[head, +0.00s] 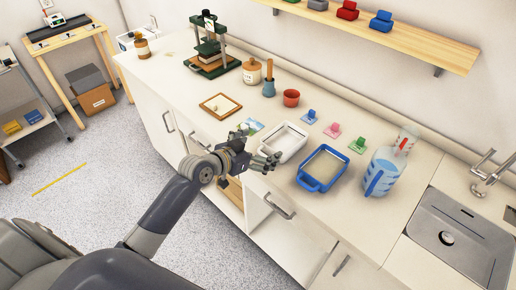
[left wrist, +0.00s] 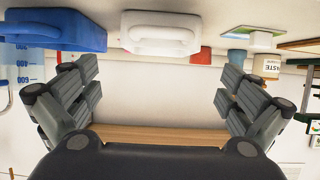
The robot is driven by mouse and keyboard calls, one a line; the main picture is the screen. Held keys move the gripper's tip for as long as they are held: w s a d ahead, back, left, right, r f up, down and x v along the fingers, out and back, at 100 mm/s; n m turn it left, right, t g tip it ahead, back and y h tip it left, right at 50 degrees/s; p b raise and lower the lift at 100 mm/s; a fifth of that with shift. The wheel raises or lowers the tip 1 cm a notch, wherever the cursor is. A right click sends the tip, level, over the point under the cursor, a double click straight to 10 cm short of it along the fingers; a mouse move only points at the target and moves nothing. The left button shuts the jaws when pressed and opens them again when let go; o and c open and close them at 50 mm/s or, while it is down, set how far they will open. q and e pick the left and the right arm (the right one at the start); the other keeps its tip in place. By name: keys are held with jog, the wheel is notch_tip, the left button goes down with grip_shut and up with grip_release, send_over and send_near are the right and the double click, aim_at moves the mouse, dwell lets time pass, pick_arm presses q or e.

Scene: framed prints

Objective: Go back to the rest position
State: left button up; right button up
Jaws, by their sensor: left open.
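My left gripper (head: 262,146) is at the front edge of the counter, just left of a white tray (head: 273,155) in the head view. It also shows in the left wrist view (left wrist: 158,88), with its fingers spread wide and nothing between them. My left arm reaches up to it from the lower left of the head view. In the left wrist view the white tray (left wrist: 160,40) and a blue tray (left wrist: 55,36) lie beyond the fingers. My right gripper is not in view.
The blue tray (head: 311,184), a measuring jug (head: 381,173) and a sink (head: 462,232) are to the right on the counter. A framed board (head: 220,105), a red cup (head: 291,98) and a green press (head: 209,58) stand farther left. Open floor (head: 90,185) lies left of the cabinets.

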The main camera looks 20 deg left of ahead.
pick_arm(q)
jog(key=shift+s+a+r, duration=0.2)
jog(key=shift+s+r, duration=0.05)
jog(key=shift+s, duration=0.3)
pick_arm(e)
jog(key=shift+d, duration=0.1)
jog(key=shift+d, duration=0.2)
